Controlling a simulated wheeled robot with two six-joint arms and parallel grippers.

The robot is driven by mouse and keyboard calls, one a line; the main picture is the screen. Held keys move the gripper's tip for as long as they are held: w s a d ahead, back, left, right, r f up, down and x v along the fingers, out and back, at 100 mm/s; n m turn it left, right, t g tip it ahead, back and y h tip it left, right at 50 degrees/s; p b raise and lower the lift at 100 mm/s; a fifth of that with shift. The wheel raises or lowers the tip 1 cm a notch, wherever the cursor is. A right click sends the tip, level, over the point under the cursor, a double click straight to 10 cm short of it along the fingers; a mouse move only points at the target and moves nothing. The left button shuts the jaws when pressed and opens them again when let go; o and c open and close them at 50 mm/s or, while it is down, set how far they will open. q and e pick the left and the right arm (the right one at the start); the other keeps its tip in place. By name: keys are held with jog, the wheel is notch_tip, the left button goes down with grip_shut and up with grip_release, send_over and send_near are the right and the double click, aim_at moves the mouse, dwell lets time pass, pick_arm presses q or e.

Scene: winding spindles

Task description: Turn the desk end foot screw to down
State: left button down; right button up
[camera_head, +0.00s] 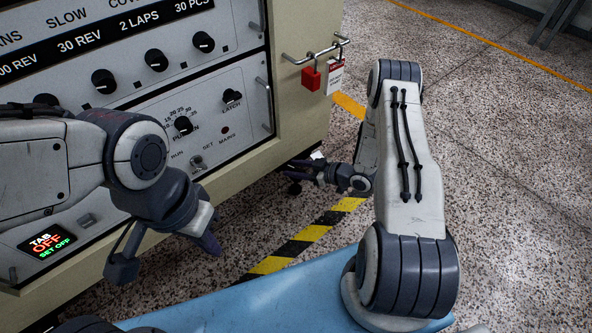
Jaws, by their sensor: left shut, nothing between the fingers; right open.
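The grey and cream console desk (262,178) fills the left of the head view. A small dark shape (295,188) under its lower right end looks like the desk end foot screw; its detail is too small to tell its setting. My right gripper (288,171) is open, its dark fingers pointing left at the desk's lower corner, close to that shape. I cannot tell whether they touch it. My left gripper (213,246) is shut and empty in front of the desk's lower edge, pointing down and to the right.
A red padlock (311,78) and a tag (335,78) hang on a bar at the desk's end. Knobs and a lit TAB OFF display (47,242) are on the panel. Yellow-black tape (300,240) marks the speckled floor. Open floor lies right.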

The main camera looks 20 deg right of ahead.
jog(key=shift+c, duration=0.3)
grip_shut()
jog(key=shift+r, duration=0.1)
